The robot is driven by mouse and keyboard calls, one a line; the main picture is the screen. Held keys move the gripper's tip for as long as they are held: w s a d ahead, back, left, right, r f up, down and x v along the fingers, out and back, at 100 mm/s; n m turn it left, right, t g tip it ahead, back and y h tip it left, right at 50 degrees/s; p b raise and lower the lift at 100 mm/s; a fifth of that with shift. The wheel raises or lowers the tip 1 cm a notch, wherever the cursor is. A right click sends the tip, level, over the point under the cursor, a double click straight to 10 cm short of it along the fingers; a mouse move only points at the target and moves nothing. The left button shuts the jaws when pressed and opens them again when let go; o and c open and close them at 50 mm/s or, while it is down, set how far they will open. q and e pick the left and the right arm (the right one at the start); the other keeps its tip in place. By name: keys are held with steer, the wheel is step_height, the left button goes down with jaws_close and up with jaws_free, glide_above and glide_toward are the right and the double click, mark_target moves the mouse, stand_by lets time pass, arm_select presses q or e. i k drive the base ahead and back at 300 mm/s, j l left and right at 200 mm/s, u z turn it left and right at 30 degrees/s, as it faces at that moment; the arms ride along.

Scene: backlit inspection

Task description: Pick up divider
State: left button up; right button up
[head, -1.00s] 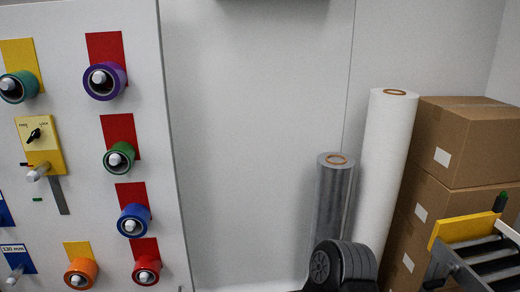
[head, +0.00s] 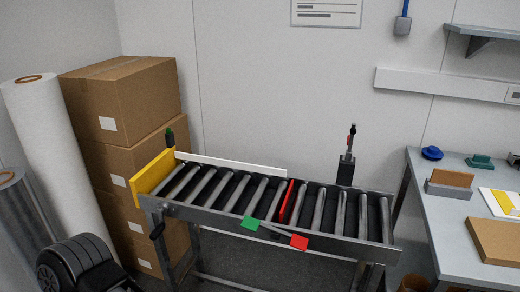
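A thin red upright piece (head: 287,201), which may be the divider, stands among the rollers of a roller conveyor (head: 225,209) in the middle of the head view. I cannot tell for sure that it is the divider. A longer white strip (head: 235,165) lies along the conveyor's back edge. Neither of my grippers is in view.
A yellow plate (head: 152,177) closes the conveyor's left end; green (head: 250,223) and red tags (head: 299,242) hang in front. Stacked cartons (head: 120,100), a white roll (head: 58,150) and a black wheeled object (head: 80,265) stand left. A workbench (head: 445,240) stands right.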

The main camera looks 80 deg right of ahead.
mark_target(445, 177)
steer(key=z, duration=5.1)
